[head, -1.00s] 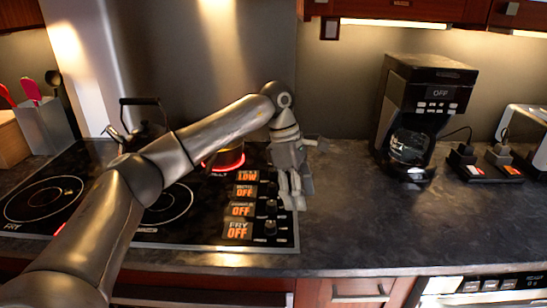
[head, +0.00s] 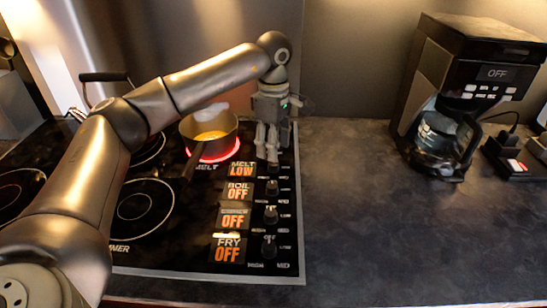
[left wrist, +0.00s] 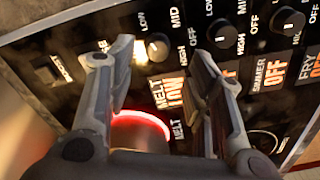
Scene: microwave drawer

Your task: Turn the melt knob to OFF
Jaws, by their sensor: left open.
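The cooktop's melt knob (left wrist: 158,48) is black and shows between my left fingers in the left wrist view. The melt display (head: 242,169) reads LOW in orange, and it also shows in the left wrist view (left wrist: 168,92). My left gripper (head: 266,155) points down over the back end of the knob column, by the melt display. In the left wrist view the open fingers (left wrist: 160,54) stand on either side of the knob. Whether they touch it I cannot tell. In the head view the fingers largely hide it. My right gripper is not in view.
The boil (head: 271,187), simmer (head: 271,214) and fry (head: 268,246) knobs run toward the front, their displays reading OFF. A pot (head: 208,132) sits on the red-glowing burner (head: 227,155) left of my gripper. A coffee maker (head: 470,95) stands right; the counter (head: 355,200) between is clear.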

